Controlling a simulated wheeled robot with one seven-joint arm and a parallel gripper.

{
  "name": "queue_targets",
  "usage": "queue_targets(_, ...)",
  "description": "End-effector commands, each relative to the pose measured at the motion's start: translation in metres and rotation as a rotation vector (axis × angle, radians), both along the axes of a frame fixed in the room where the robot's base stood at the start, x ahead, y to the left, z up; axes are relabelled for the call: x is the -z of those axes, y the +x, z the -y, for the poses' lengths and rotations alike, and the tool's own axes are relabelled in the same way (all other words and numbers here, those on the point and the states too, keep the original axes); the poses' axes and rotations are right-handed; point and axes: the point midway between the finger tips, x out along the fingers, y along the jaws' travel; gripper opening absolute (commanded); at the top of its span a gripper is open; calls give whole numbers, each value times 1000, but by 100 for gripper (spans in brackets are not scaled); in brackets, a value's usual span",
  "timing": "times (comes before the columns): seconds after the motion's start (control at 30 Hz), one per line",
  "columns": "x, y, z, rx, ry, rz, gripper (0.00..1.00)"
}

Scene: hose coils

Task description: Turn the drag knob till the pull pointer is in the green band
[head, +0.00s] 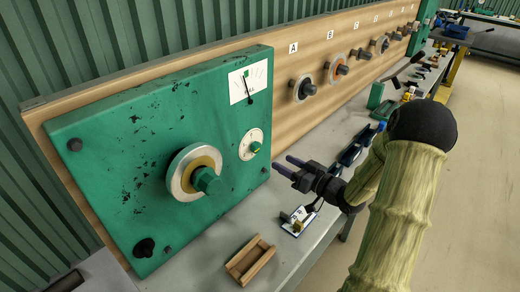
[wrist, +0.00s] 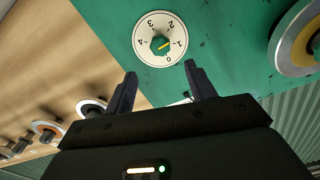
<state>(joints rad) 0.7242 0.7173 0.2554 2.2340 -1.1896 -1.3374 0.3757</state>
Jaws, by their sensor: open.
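A green panel (head: 110,150) carries a white gauge (head: 260,78) at its upper right. The gauge has a dark pointer and a green band near the top of its scale; the pointer leans close to the band, but I cannot tell whether it is inside. Below it is the drag knob (head: 255,147), small and green on a white numbered dial. In the wrist view the drag knob (wrist: 160,45) has a yellow mark pointing near 1. My gripper (head: 284,165) is open and empty, right of the dial and apart from it; its fingers also show in the wrist view (wrist: 162,84).
A large green knob (head: 208,182) with a grey and tan ring sits left of the dial. A black knob (head: 144,247) is low on the panel. A wooden tray (head: 250,260) and a small blue-edged card (head: 298,221) lie on the bench. Several lettered knobs line the wooden board (head: 315,62).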

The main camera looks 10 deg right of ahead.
Motion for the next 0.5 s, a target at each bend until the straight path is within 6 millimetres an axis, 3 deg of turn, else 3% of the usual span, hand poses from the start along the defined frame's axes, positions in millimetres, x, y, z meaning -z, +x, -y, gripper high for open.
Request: queue_targets(0.5,-1,72,-54,-4,1,2,55)
